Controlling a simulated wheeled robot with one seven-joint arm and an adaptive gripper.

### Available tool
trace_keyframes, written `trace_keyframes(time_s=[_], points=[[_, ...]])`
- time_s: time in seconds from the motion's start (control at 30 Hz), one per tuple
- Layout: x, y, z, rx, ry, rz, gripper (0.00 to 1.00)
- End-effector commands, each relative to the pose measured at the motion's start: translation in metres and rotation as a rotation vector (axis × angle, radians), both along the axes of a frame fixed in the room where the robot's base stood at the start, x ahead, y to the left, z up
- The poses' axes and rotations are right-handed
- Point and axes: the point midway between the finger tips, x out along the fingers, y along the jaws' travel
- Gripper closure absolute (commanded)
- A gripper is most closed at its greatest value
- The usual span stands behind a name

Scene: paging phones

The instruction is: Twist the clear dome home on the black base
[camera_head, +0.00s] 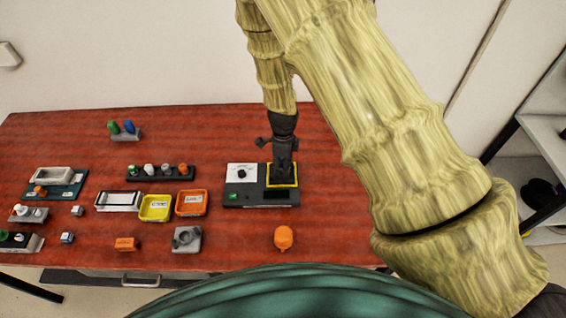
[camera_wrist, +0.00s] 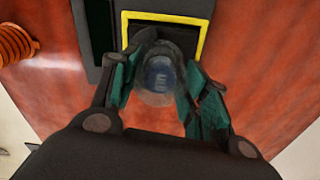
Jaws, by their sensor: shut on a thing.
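The clear dome (camera_wrist: 158,88) shows in the wrist view as a see-through rounded cap with a bluish, marked part visible inside. My gripper (camera_wrist: 163,72) is shut on it, with green-lined fingers on its left and right sides. In the head view my gripper (camera_head: 283,172) points down over the yellow-framed square on the right of a dark station. The gripper hides the dome there. The black base cannot be told apart under the dome and fingers, so I cannot tell how the dome sits on it.
The dark station (camera_head: 258,198) has a white dial panel (camera_head: 241,172) left of my gripper. A yellow tray (camera_head: 155,215), an orange tray (camera_head: 191,210) and a grey block (camera_head: 186,247) stand further left. An orange rounded object (camera_head: 284,238) stands in front. The table's right side is clear.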

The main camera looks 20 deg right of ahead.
Motion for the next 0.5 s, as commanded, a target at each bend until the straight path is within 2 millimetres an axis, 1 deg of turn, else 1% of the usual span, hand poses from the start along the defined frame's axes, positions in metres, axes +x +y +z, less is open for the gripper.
trace_keyframes(time_s=[0.03, 0.07, 0.2, 0.23, 0.3, 0.37, 0.5], points=[[-0.0015, 0.0004, -0.0011, 0.000, 0.002, -0.031, 0.76], [-0.0015, 0.0004, -0.0011, 0.000, 0.002, -0.041, 0.79], [-0.0016, 0.0007, -0.0010, 0.001, 0.003, -0.044, 0.80], [-0.0016, 0.0007, -0.0010, 0.001, 0.003, -0.043, 0.53], [-0.0015, 0.0006, -0.0010, 0.001, 0.003, -0.043, 0.41], [-0.0013, 0.0006, -0.0008, 0.001, 0.002, -0.043, 0.30], [-0.0010, 0.0005, -0.0005, 0.001, 0.002, -0.042, 0.30]])
